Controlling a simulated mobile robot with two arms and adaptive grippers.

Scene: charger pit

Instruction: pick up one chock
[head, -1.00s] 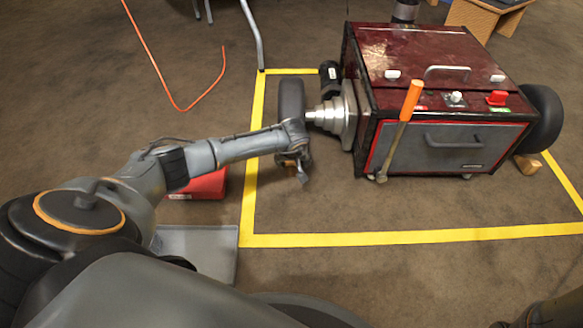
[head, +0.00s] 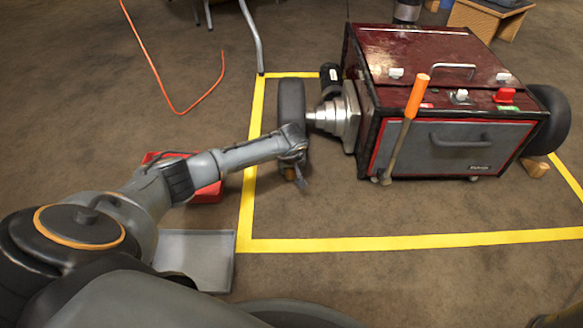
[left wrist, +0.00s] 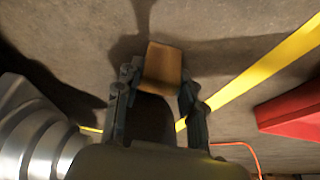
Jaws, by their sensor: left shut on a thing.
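A wooden chock (left wrist: 162,68) sits between the fingers of my left gripper (left wrist: 160,98) in the left wrist view. In the head view, the gripper (head: 296,172) is low beside the cart's left wheel (head: 291,103), shut on the chock, of which only a small tan bit (head: 289,174) shows. I cannot tell whether the chock touches the floor. A second wooden chock (head: 535,167) lies on the floor by the cart's right wheel (head: 548,122).
The dark red cart (head: 430,52) carries an orange-handled tool (head: 417,96). Yellow floor tape (head: 400,242) surrounds it. A grey tray (head: 205,255) and red box (head: 208,192) lie left of the tape. An orange cable (head: 150,55) lies behind. Floor before the cart is clear.

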